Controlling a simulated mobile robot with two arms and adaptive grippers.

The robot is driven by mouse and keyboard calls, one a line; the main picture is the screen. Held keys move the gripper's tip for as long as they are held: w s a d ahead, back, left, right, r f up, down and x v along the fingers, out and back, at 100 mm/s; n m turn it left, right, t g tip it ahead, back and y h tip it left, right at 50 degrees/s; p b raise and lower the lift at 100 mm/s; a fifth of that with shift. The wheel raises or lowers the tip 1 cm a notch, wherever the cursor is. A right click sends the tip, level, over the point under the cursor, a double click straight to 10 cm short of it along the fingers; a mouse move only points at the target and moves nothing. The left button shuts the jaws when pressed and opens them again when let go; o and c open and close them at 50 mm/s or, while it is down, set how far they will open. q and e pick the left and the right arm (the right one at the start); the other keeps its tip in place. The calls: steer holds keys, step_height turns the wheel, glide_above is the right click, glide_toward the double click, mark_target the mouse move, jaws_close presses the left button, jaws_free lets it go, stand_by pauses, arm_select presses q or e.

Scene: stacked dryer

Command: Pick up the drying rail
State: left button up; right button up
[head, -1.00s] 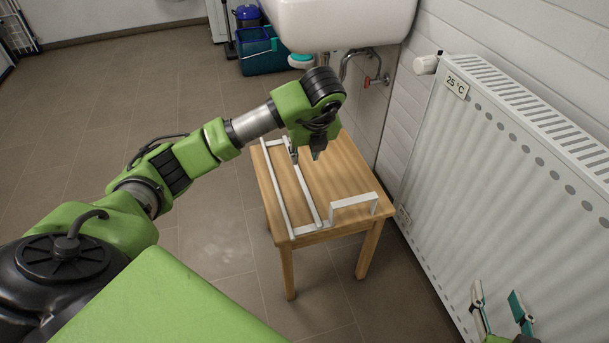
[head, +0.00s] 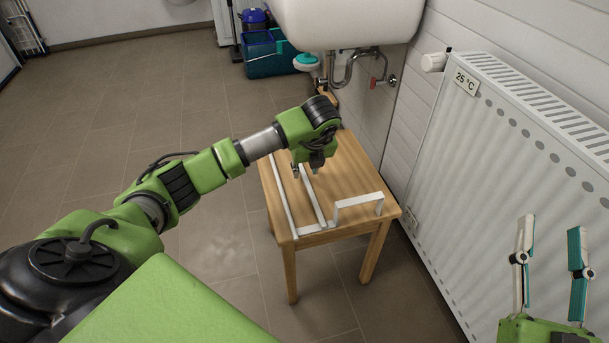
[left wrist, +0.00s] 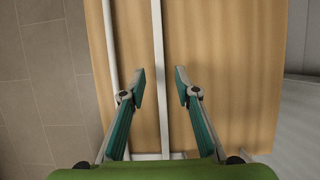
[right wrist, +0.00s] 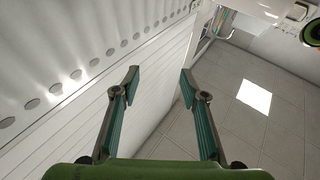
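The drying rail (head: 317,203) is a white frame of thin bars with a raised bracket at its near right corner. It lies on a small wooden table (head: 351,167). In the head view my left gripper (head: 306,176) points down over the rail, and my arm hides the rail's far part. In the left wrist view my left gripper (left wrist: 163,88) is open, and one white bar of the rail (left wrist: 158,60) runs between its fingers; I cannot tell the height gap. My right gripper (head: 550,240) is open and empty, raised beside the radiator; it also shows in the right wrist view (right wrist: 160,85).
A white radiator (head: 500,190) stands along the right wall, close to the table. A white sink (head: 350,22) with pipes hangs behind the table. A blue-green bucket (head: 268,53) stands at the back. The tiled floor (head: 120,110) on the left is clear.

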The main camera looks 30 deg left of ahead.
arm_select(q)
steer(key=x, duration=0.2)
steer(key=shift+w+a+f+b, duration=0.1)
steer(key=shift+f+b, duration=0.3)
jaws_close()
arm_select(e)
steer(key=s+r+t, duration=0.1)
steer(key=r+t, duration=0.1)
steer(key=r, duration=0.1)
steer(key=s+r+t+y, duration=0.1)
steer(key=r, duration=0.1)
steer(key=shift+s, duration=0.3)
arm_select(q)
steer(key=shift+r, duration=0.1)
arm_select(e)
steer(key=shift+f, duration=0.1)
